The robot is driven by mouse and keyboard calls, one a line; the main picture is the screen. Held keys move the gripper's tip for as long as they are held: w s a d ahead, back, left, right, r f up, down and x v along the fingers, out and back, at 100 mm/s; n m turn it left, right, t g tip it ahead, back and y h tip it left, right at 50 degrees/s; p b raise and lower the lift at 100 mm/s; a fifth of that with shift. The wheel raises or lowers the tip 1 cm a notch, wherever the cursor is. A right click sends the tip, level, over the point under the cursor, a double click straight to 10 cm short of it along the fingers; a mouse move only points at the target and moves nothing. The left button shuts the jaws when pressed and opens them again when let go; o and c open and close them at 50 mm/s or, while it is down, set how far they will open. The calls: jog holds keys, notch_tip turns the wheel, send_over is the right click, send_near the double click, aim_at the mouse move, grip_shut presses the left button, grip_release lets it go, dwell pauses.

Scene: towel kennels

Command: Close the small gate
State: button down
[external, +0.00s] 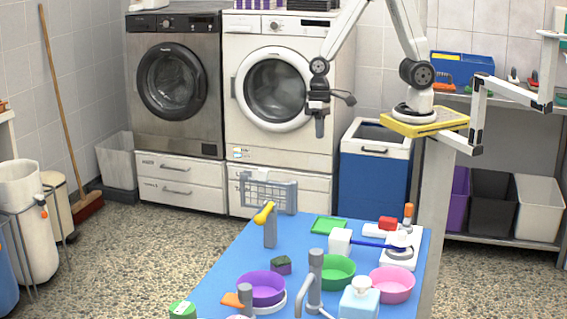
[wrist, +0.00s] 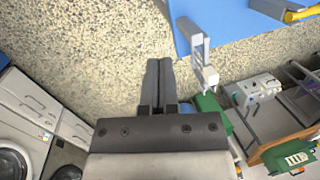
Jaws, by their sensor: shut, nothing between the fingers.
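The small gate (external: 268,190) is a grey lattice panel at the far left corner of the blue table. Its left part reaches past the table edge, over the floor. In the wrist view a pale grey frame (wrist: 196,45), seen from above, sticks out from the blue table edge and appears to be the gate. Whether it is latched cannot be told. My gripper (external: 320,132) is shut and empty, pointing down in front of the white washer, above and to the right of the gate. In the wrist view its fingers (wrist: 160,68) are together over the floor, apart from the frame.
A grey post with a yellow handle (external: 265,213) stands close in front of the gate. The blue table (external: 229,273) holds bowls, a tap and a soap dispenser. A blue bin (external: 372,175) stands behind. The floor left of the table is clear.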

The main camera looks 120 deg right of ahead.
jog(key=w+d+f+m+t+y, duration=0.1)
jog(key=w+d+m+t+y, duration=0.1)
jog(key=d+m, duration=0.4)
jog(key=w+d+f+m+t+y, duration=0.1)
jog(key=w+d+m+t+y, duration=0.1)
jog(key=d+m, duration=0.4)
jog(key=w+m+t, duration=0.1)
jog(key=w+m, duration=0.1)
jog(key=m, duration=0.2)
jog(key=shift+d+f+m, duration=0.25)
jog(key=shift+d+m, duration=0.15)
jog(key=shift+w, duration=0.15)
send_near(265, 190)
jog(key=f, duration=0.1)
jog(key=shift+w+a+f, duration=0.1)
jog(key=shift+w+a, duration=0.25)
jog(key=shift+w, duration=0.25)
jog(key=shift+w+a, duration=0.4)
jog(key=shift+w, duration=0.2)
